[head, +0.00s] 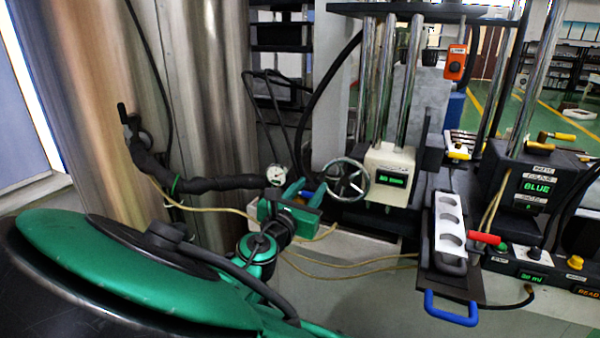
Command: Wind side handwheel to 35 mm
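The side handwheel (347,162) is a silver spoked wheel on the left side of a cream box with a small green-lit display (391,180). The display's digits are too small to read surely. My gripper (316,195) is at the wheel's left rim, at the end of my green and black arm. Its fingertips are dark and partly lost against the wheel and background. I cannot tell whether they touch the rim or are closed on it.
A round gauge (276,175) and a black hose stand close behind my gripper. Chrome columns rise above the cream box. To the right are a white mould tray (449,225) with round cavities, a blue handle (451,309), a red handle (484,239) and a "BLUE" display (538,188).

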